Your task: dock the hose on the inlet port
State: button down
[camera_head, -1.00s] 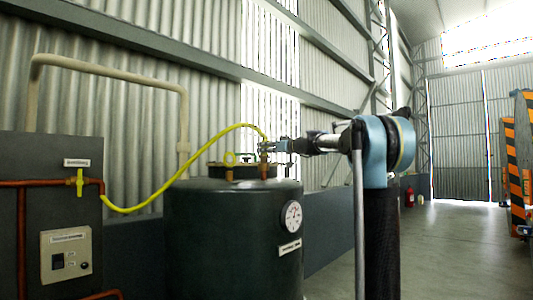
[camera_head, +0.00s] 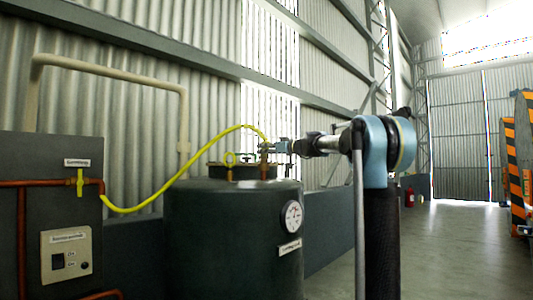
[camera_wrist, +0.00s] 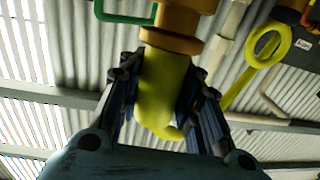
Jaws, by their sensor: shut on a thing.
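My gripper (camera_head: 268,147) is above the tank's lid, shut on the hose's end. In the wrist view, the fingers of my gripper (camera_wrist: 160,100) stand on both sides of the bent yellow hose end (camera_wrist: 163,85). A brass fitting (camera_wrist: 172,40) is in line with the hose end and appears to meet it. Whether it is fully seated on the inlet port cannot be told.
A green handle (camera_wrist: 122,14) is beside the brass fitting. A gauge (camera_head: 292,215) is on the tank's side. Open floor (camera_head: 450,250) lies to the right.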

jog(key=shift+f, duration=0.55)
jog(key=c, duration=1.4)
grip_release()
jog(key=v, duration=1.1)
